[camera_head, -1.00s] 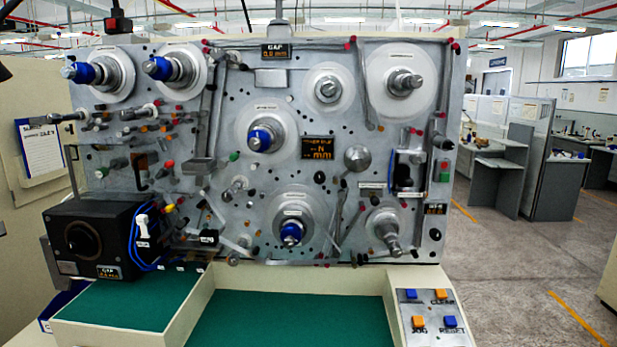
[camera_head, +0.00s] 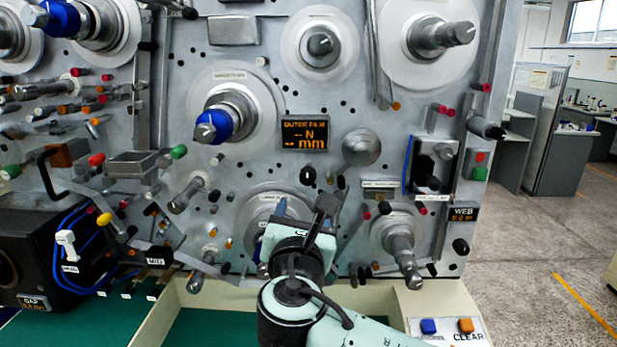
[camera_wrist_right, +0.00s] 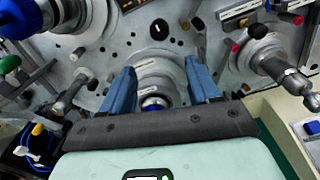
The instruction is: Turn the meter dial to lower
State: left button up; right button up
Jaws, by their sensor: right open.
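A small black dial (camera_head: 307,175) with a light mark sits on the grey panel just below the OUTER FILM display (camera_head: 305,133). In the right wrist view the same black dial (camera_wrist_right: 160,29) is at the upper middle, beyond the fingertips. My right gripper (camera_head: 303,210) is below the dial in the head view, apart from it. In the wrist view my right gripper (camera_wrist_right: 160,66) has its two blue fingers spread, with nothing held between them. A second black knob (camera_head: 460,247) is below the WEB display (camera_head: 462,214). My left gripper is not in view.
A blue-tipped spindle (camera_wrist_right: 153,103) shows beyond and between the fingers. A grey round knob (camera_head: 361,147) and a protruding spindle (camera_head: 400,250) stand to the right. Another blue-tipped spindle (camera_head: 213,125) juts out at the upper left. Many small pegs crowd the panel.

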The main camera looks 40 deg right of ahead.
aim_at(307, 180)
jog(key=p+x, duration=0.1)
jog(key=x, duration=0.7)
jog(key=r+p+x, duration=0.1)
jog(key=x, duration=0.4)
jog(key=shift+d+p, duration=0.15)
jog(key=shift+p, duration=0.2)
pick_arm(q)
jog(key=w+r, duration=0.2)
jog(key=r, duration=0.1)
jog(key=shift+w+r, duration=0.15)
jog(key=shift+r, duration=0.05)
pick_arm(e)
jog(key=shift+s, duration=0.1)
jog(key=c, duration=1)
